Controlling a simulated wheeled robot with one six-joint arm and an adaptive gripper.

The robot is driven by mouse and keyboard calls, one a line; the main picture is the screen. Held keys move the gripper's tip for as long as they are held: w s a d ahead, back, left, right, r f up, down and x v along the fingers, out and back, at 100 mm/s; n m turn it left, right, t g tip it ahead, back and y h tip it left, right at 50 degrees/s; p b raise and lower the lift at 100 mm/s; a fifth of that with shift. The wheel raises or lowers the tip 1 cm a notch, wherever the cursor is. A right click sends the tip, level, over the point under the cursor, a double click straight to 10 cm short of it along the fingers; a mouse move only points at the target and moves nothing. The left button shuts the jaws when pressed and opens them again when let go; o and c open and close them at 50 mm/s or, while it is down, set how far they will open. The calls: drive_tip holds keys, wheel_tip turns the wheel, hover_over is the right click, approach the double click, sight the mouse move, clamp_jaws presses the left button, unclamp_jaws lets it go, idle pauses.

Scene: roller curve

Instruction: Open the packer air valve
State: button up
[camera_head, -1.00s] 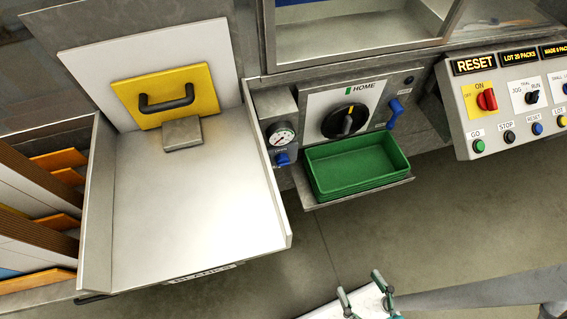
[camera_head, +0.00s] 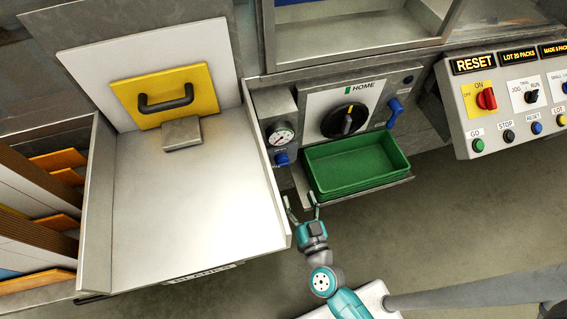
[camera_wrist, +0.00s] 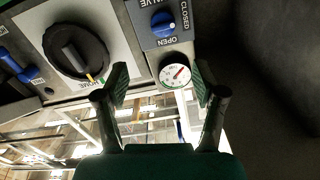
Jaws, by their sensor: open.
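The packer air valve is a small blue knob (camera_head: 281,159) just under a round white pressure gauge (camera_head: 282,134), on the grey box left of the HOME dial. In the wrist view the blue knob (camera_wrist: 162,24) sits on a dark plate lettered VALVE, CLOSED and OPEN, with the gauge (camera_wrist: 174,74) beside it, its needle red. My gripper (camera_head: 302,203) is open and empty, in front of and below the knob, apart from it. In the wrist view the fingers of my gripper (camera_wrist: 162,82) stand either side of the gauge; the knob lies beyond the fingertips.
A black HOME dial (camera_head: 345,121) and a blue lever (camera_head: 395,108) are right of the valve. A green tray (camera_head: 355,165) juts out below the dial. The metal side wall (camera_head: 268,180) of the blanks bed stands close left. A button panel (camera_head: 510,100) is far right.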

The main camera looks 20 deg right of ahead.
sight(284, 165)
drive_tip(key=w, duration=1.3)
drive_tip(key=shift+w+d+f, duration=0.15)
drive_tip(key=shift+d+f, duration=0.1)
drive_tip(key=shift+d, duration=0.1)
drive_tip(key=c, duration=1.1)
